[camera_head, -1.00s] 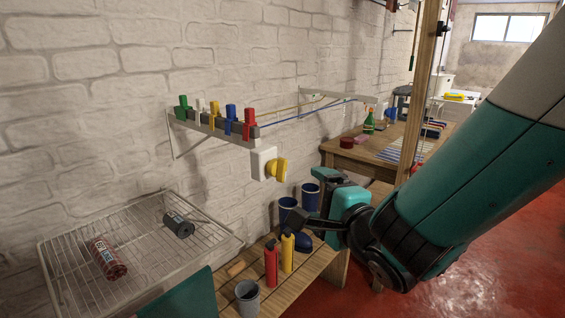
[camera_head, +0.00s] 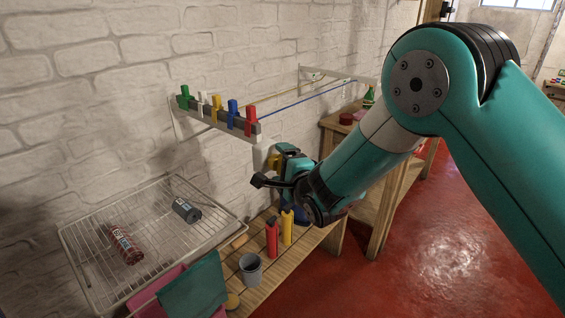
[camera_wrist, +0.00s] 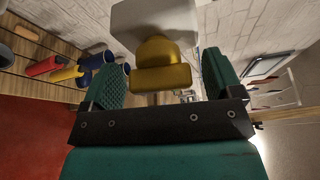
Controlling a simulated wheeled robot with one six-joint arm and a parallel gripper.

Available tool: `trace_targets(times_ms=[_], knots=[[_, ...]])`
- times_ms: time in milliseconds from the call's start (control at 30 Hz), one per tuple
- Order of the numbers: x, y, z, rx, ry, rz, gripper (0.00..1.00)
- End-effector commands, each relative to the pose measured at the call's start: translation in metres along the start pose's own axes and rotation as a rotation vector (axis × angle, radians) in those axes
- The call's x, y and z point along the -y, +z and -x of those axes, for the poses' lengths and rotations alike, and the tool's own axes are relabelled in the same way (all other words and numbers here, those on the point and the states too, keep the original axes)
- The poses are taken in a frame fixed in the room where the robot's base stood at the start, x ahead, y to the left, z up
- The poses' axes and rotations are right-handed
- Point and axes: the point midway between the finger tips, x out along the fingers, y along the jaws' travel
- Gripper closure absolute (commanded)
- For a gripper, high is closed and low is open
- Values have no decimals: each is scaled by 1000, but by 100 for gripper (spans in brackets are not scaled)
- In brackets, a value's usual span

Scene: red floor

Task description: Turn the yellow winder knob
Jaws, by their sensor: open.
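The yellow winder knob (camera_wrist: 160,72) sits on a white wall box (camera_wrist: 152,18). In the wrist view it lies ahead of and between the two fingers of my gripper (camera_wrist: 163,80), which are spread apart with a gap on each side of the knob. In the head view my gripper (camera_head: 272,170) is close to the wall, and the knob (camera_head: 273,161) is mostly hidden behind it. The white box (camera_head: 263,154) shows only in part there.
A rack with coloured levers (camera_head: 218,115) is on the wall above left, with cords running right. A wire shelf (camera_head: 85,225) is at left.

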Motion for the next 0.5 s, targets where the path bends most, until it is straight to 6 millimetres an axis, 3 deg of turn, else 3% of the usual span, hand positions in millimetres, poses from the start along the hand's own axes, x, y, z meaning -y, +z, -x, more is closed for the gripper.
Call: trace_targets(times_ms=[133,300,367,500], knots=[[0,0,0,0,0,0,15],[0,0,0,0,0,0,54],[0,0,0,0,0,0,64],[-1,0,0,0,0,2,64]])
